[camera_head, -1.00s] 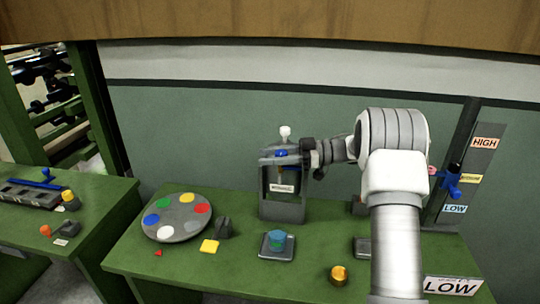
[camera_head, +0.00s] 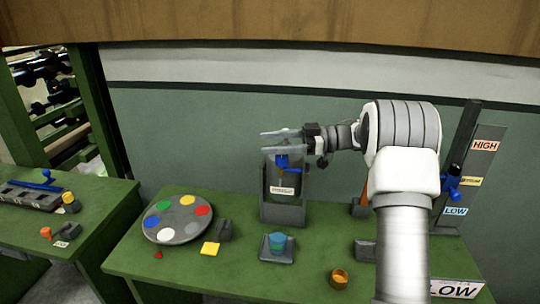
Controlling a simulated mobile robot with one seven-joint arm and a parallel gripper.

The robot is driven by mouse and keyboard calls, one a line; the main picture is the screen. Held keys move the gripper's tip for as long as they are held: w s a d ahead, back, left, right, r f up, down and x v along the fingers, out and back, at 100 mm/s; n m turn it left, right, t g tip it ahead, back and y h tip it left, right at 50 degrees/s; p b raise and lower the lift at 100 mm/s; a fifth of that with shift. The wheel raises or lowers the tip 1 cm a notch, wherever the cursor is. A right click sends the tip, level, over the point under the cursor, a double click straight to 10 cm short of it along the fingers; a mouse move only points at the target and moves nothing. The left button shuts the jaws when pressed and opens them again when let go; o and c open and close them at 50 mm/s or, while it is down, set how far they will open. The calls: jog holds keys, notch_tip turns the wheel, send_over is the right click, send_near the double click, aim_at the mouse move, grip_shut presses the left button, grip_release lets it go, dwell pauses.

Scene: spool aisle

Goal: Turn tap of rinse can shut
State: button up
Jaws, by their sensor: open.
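The rinse can (camera_head: 283,213) is a grey upright housing with a white label, standing at the back of the green bench. Its blue tap (camera_head: 283,161) shows at the upper front, with a brownish part below it. I cannot tell clearly from here which way the tap's handle is turned. My gripper (camera_head: 266,141) is open and empty. It reaches in from the right, level, just above the blue tap, and appears apart from it. Its fingers hide the top of the can and most of the white knob there.
A lever post marked HIGH and LOW (camera_head: 467,160) stands right.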

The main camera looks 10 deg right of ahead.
jog(key=s+d+r, duration=0.5)
jog(key=d+r, duration=0.1)
jog(key=d, duration=0.4)
jog(key=shift+a+r, duration=0.1)
jog(key=shift+r, duration=0.05)
jog(key=w+a+r+m+t+h, duration=0.1)
jog(key=w+r+m+t+h, duration=0.3)
jog(key=r+t, duration=0.4)
jog(key=w+a+r+m+t+h, duration=0.1)
jog(key=w+r+m+t+h, duration=0.35)
jog(key=r+t, duration=0.3)
jog(key=s+d+f+m+h, duration=0.2)
jog(key=s+d+m+h, duration=0.2)
jog(key=s+m+h, duration=0.5)
jog(key=s+a+f+g, duration=0.3)
jog(key=s+f+g, duration=0.1)
jog(key=s+f, duration=0.3)
jog(key=s+a+f+g, duration=0.2)
jog(key=s+f, duration=0.5)
jog(key=s, duration=0.5)
jog(key=s+a+f+g, duration=0.3)
jog(key=s+f+g, duration=0.2)
jog(key=s, duration=0.4)
jog(key=shift+s+a+f+g, duration=0.25)
jog(key=shift+a+f+g, duration=0.1)
jog(key=shift+f, duration=0.55)
